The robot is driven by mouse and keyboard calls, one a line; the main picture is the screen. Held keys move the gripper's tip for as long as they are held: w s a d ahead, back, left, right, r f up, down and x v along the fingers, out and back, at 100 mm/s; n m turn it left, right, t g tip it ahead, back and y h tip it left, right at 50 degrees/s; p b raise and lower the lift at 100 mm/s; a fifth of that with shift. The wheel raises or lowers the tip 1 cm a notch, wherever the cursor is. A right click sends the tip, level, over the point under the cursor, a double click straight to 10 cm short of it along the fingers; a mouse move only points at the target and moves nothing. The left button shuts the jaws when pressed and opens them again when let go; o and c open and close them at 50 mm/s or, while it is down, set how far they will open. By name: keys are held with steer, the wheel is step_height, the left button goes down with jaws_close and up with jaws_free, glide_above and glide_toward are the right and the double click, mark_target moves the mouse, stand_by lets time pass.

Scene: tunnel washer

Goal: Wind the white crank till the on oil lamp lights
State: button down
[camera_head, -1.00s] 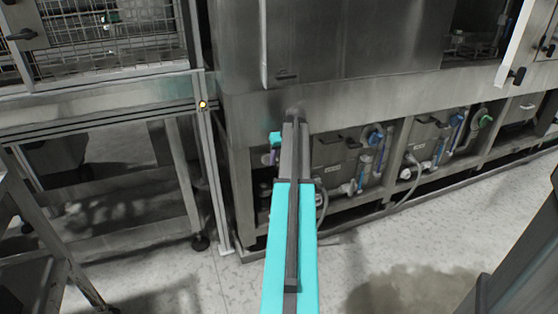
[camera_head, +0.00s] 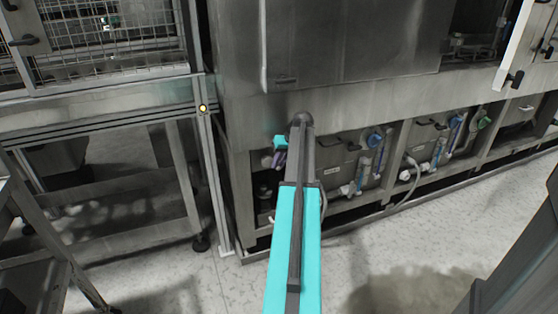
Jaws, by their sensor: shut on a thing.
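My arm reaches forward to the front of the steel washer, and a small cyan part (camera_head: 281,141) of mine shows left of its far end. The jaws of my gripper are hidden behind the arm. I cannot make out the white crank; the arm covers the place where its far end meets the machine.
Open bays with tubes and hoses (camera_head: 365,165) run along the machine's base. A wire-mesh cage (camera_head: 115,40) stands at the upper left and a metal stand (camera_head: 55,250) at the lower left. A white-edged door (camera_head: 517,45) stands out at the upper right.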

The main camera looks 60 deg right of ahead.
mark_target(278, 169)
steer(key=t+y+p, duration=0.1)
steer(key=f+t+y+p, duration=0.1)
steer(key=m+t+y+p, duration=0.1)
steer(key=p, duration=0.1)
steer(key=shift+d+f+y, duration=0.2)
steer(key=shift+f+y, duration=0.05)
steer(key=shift+y, duration=0.05)
steer(key=shift+w+a+f+m+t+y+p, duration=0.15)
steer(key=shift+f+m+t+y+p, duration=0.15)
steer(key=shift+f+t+y+p, duration=0.4)
steer(key=shift+a+f+m+t+y, duration=0.1)
steer(key=shift+f+m+t+y, duration=0.05)
steer(key=shift+t+y, duration=0.35)
steer(key=shift+a+f+m+t+y, duration=0.1)
steer(key=shift+m+t+y, duration=0.05)
steer(key=shift+t+y, duration=0.3)
steer(key=shift+a, duration=0.1)
steer(key=c, duration=1.6)
jaws_free()
steer(key=shift+c, duration=0.2)
steer(key=p+v, duration=0.1)
steer(key=v, duration=1.2)
steer(key=shift+s+d, duration=0.3)
